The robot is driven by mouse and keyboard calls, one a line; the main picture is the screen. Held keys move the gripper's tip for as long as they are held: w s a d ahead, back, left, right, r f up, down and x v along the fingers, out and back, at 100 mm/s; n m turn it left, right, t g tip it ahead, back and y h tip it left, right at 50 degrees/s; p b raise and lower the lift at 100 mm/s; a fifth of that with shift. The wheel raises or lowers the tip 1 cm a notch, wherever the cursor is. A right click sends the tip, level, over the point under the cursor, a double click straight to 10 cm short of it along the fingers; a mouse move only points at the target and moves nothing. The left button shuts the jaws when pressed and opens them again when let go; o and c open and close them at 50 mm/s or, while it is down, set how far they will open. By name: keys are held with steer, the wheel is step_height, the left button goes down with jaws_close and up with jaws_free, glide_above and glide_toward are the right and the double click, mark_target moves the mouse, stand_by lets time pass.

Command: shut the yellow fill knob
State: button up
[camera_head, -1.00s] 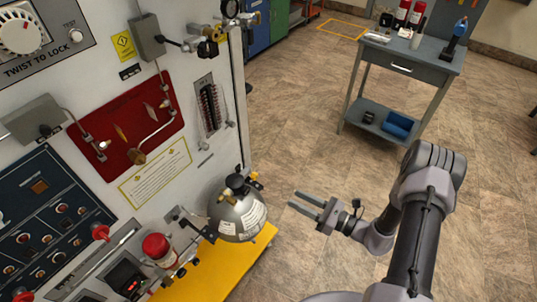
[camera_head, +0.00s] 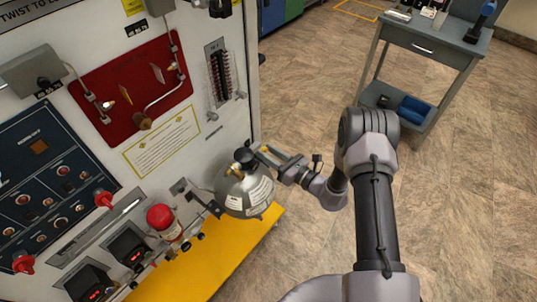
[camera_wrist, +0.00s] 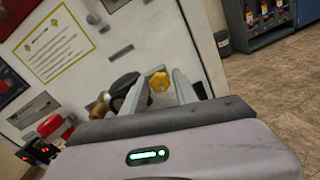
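The yellow fill knob (camera_wrist: 160,82) shows in the wrist view between the two fingers of my gripper (camera_wrist: 160,88). The fingers are apart, one on each side of it. I cannot tell whether either touches it. In the head view my gripper (camera_head: 268,156) is at the upper right of the silver round bottle (camera_head: 246,192), next to its black valve top (camera_head: 244,156). The knob is mostly hidden there by the fingers. A brass fitting (camera_wrist: 100,106) and the dark valve top (camera_wrist: 124,88) are left of the fingers in the wrist view.
The bottle hangs at the white panel (camera_head: 215,150) above a yellow platform (camera_head: 228,258). A red-capped cylinder (camera_head: 164,222) is to its left. A grey cart (camera_head: 425,47) stands at upper right. The floor right of the bottle is clear.

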jaws_close()
